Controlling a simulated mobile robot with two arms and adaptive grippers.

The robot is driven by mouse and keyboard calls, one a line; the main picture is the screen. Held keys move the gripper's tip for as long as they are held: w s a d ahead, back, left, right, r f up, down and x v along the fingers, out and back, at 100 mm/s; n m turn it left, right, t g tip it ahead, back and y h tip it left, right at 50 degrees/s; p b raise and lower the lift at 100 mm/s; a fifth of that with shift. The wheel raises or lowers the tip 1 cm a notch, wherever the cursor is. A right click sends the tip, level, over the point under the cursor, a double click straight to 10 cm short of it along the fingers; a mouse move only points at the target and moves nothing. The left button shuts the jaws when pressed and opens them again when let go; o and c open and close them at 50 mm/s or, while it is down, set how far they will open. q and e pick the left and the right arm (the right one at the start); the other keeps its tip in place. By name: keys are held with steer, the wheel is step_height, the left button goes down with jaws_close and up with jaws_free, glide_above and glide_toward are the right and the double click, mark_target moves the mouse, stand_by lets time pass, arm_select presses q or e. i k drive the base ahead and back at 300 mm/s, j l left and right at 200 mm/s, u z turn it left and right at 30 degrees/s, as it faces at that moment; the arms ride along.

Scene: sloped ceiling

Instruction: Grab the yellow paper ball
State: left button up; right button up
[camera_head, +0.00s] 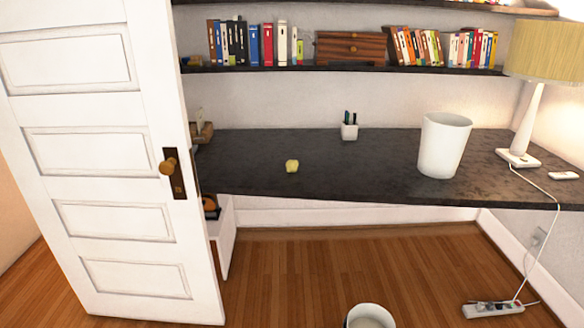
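A small crumpled yellow paper ball (292,166) lies on the dark desk top (330,184), left of the middle and a little behind the front edge. Nothing covers it or touches it from the sides. Neither my left nor my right gripper shows in the head view.
A white door (95,150) stands at the left, overlapping the desk's left end. On the desk are a white bin (444,146), a pen cup (349,127) and a lamp (529,115). A shelf (330,68) hangs above. A power strip (493,309) and a container (369,317) are low in front.

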mark_target(291, 165)
steer(key=i+z, duration=0.3)
steer(key=i, duration=0.25)
steer(key=i+j+z, duration=0.3)
steer(key=i, duration=0.2)
steer(key=l, duration=0.1)
